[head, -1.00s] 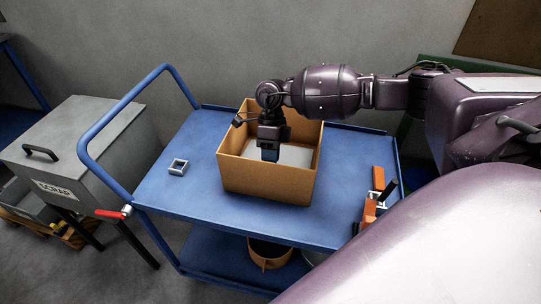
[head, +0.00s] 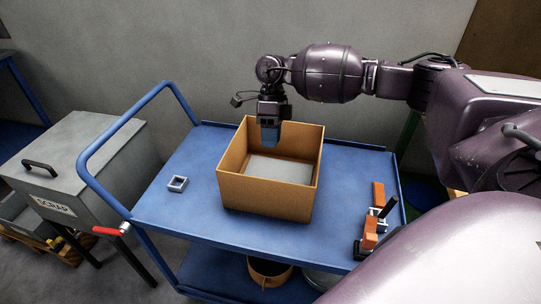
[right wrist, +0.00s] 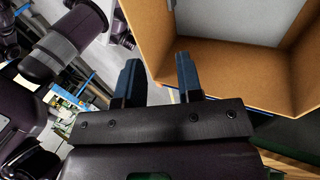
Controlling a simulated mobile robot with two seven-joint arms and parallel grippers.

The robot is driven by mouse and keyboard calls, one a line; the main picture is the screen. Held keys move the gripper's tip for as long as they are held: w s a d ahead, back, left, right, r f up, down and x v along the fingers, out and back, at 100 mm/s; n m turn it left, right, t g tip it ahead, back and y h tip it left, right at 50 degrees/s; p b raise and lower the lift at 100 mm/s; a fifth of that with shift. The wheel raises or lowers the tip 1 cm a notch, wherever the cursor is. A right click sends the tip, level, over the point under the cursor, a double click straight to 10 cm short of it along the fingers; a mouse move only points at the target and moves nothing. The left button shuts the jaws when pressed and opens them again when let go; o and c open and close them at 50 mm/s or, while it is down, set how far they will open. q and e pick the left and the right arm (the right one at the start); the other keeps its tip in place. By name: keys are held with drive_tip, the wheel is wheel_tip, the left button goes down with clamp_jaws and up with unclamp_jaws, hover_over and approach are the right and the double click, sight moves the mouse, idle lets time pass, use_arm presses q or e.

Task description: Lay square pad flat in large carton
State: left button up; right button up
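The large carton (head: 268,195) is an open brown box on the blue cart's top. The square pad (head: 281,169) is light grey and lies on the carton's floor, looking flat; the near wall hides its front edge. The carton (right wrist: 210,60) and part of the grey pad (right wrist: 236,22) also show in the right wrist view. My right gripper (head: 271,140) is above the carton's back-left part, clear of the pad. Its two blue fingers (right wrist: 158,75) stand apart with nothing between them. My left gripper is out of view.
The cart top (head: 345,180) is blue with a raised rim. A small grey square frame (head: 177,184) lies left of the carton. An orange and black clamp-like tool (head: 375,222) lies at the right. A grey scrap bin (head: 75,160) stands left of the cart.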

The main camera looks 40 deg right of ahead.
drive_tip(key=shift+v, duration=1.25)
